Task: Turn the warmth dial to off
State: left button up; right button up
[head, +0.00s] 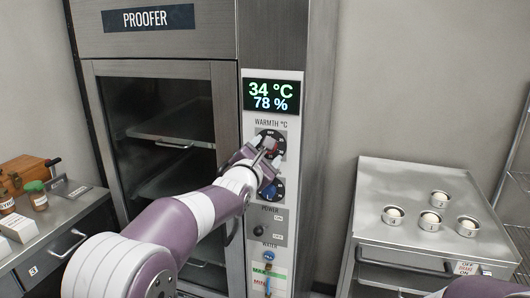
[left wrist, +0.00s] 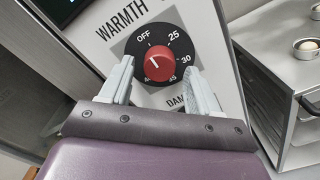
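The warmth dial (left wrist: 160,63) is a round red knob on a black plate marked OFF, 25, 30 and more numbers. A white mark shows on its left side, below the OFF label; I cannot tell the exact setting. In the head view the dial (head: 271,145) is partly covered by my left gripper (head: 266,153). In the left wrist view my left gripper (left wrist: 160,70) is open, with one grey finger on each side of the knob. Gaps show between fingers and knob. Part of my right arm shows at the bottom right of the head view; its gripper is out of view.
A display (head: 271,97) above reads 34 °C and 78 %. A blue knob (head: 274,190), power switch (head: 256,233) and water controls (head: 268,256) lie below. The proofer door (head: 160,140) is left. A steel cart (head: 400,180) with several small cups is right.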

pick_arm(q)
jog(key=shift+r, duration=0.1)
jog(key=b+v, duration=0.4)
jog(key=v, duration=0.8)
jog(key=shift+s, duration=0.35)
jog(key=shift+a, duration=0.15)
